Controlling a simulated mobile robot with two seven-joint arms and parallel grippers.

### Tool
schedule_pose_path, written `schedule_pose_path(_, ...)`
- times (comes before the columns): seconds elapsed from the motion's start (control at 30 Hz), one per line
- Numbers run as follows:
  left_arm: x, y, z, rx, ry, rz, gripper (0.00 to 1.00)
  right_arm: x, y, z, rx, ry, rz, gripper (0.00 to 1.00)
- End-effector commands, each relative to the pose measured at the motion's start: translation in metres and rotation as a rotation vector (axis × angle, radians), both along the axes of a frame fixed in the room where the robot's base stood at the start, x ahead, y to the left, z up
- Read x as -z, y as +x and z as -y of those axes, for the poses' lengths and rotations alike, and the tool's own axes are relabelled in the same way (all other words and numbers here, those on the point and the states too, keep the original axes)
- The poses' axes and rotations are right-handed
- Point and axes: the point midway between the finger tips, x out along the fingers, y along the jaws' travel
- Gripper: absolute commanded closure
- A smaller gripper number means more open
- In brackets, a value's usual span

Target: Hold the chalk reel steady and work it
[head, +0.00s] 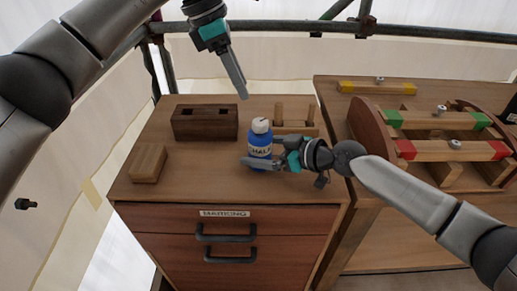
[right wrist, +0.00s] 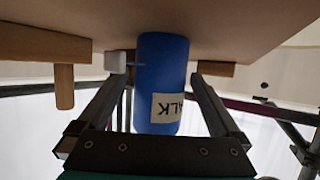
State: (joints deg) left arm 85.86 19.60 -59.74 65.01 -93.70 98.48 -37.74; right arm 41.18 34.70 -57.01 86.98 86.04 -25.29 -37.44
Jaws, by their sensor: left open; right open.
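A blue bottle (head: 259,146) with a white cap and a label reading "CHALK" in part stands upright on the wooden cabinet top. I see nothing else marked chalk, and I cannot tell whether it is the reel. My right gripper (head: 268,156) reaches in from the right, low over the top, with its fingers around the bottle. In the right wrist view the blue bottle (right wrist: 161,75) appears inverted between the spread fingers, with gaps on both sides. My left gripper (head: 243,96) is open and empty above the cabinet, higher than the bottle and slightly left of it.
A dark slotted block (head: 205,122) and a lighter wooden block (head: 148,163) stand left of the bottle. A wooden rack with upright posts (head: 294,113) is close behind it. At right, a second bench (head: 340,92) carries a wooden frame with coloured bars (head: 437,120).

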Motion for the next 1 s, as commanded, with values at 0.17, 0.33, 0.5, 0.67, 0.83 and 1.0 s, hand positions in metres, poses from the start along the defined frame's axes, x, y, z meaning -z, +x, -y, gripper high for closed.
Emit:
schedule_pose_path(0.17,0.0000,0.0000,0.0001,0.000,0.000,0.000,0.50,0.0029,0.0052,-0.0074,0.000,0.000,0.002,0.00)
schedule_pose_path(0.33,0.0000,0.0000,0.0001,0.000,0.000,0.000,0.50,0.0036,0.0058,-0.0082,0.000,0.000,0.002,0.00)
schedule_pose_path(0.5,0.0000,0.0000,0.0001,0.000,0.000,0.000,0.50,0.0036,0.0057,-0.0081,0.001,0.000,0.002,0.05)
schedule_pose_path(0.67,0.0000,0.0000,0.0001,0.000,0.000,0.000,0.50,0.0036,0.0055,-0.0081,0.001,0.000,0.002,0.22)
schedule_pose_path(0.83,0.0000,0.0000,0.0001,0.000,0.000,0.000,0.50,0.0037,0.0054,-0.0080,0.001,-0.001,0.001,0.42)
schedule_pose_path(1.0,0.0000,0.0000,0.0001,0.000,0.000,0.000,0.50,0.0036,0.0055,-0.0078,0.001,-0.001,0.001,0.61)
